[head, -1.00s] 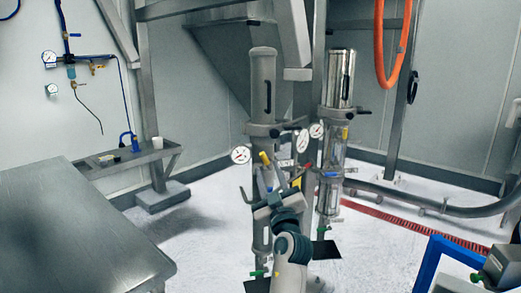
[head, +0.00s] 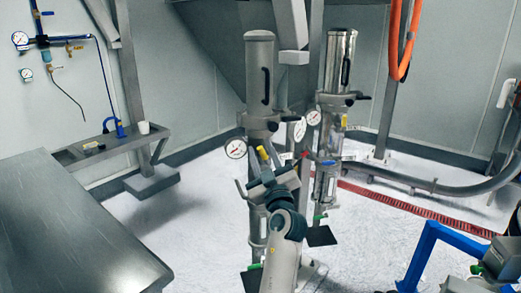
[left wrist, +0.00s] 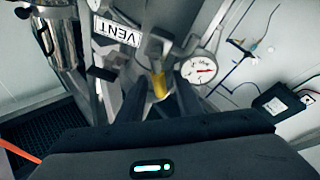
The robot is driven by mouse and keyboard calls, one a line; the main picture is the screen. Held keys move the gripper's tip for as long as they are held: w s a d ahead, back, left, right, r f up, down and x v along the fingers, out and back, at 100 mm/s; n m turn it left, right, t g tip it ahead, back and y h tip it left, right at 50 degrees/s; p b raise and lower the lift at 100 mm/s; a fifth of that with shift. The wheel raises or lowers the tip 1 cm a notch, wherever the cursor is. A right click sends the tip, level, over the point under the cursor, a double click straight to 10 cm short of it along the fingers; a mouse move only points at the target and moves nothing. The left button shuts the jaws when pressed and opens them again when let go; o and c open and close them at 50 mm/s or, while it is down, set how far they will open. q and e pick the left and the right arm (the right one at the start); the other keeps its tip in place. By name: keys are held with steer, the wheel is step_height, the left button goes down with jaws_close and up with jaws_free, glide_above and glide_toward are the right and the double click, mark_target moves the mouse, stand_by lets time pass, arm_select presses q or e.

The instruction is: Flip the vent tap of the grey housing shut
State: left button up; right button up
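The grey housing (head: 260,75) is the left one of two upright cylinders in the head view. Its yellow vent tap (head: 263,153) sits on the front below the clamp, near a round gauge (head: 235,149). My left gripper (head: 264,173) is just below the tap. In the left wrist view the yellow tap (left wrist: 159,85) shows between the two dark fingers of the left gripper (left wrist: 161,97), which are apart; I cannot tell whether they touch it. A VENT label (left wrist: 117,30) is beside the tap. My right gripper is not seen.
A shiny metal housing (head: 338,65) stands to the right. A steel table (head: 70,230) fills the lower left. A blue frame (head: 425,250) is at lower right. An orange hose (head: 395,45) hangs at the upper right. Open floor (head: 190,230) lies between table and housing.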

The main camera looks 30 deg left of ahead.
arm_select(q)
jaws_close()
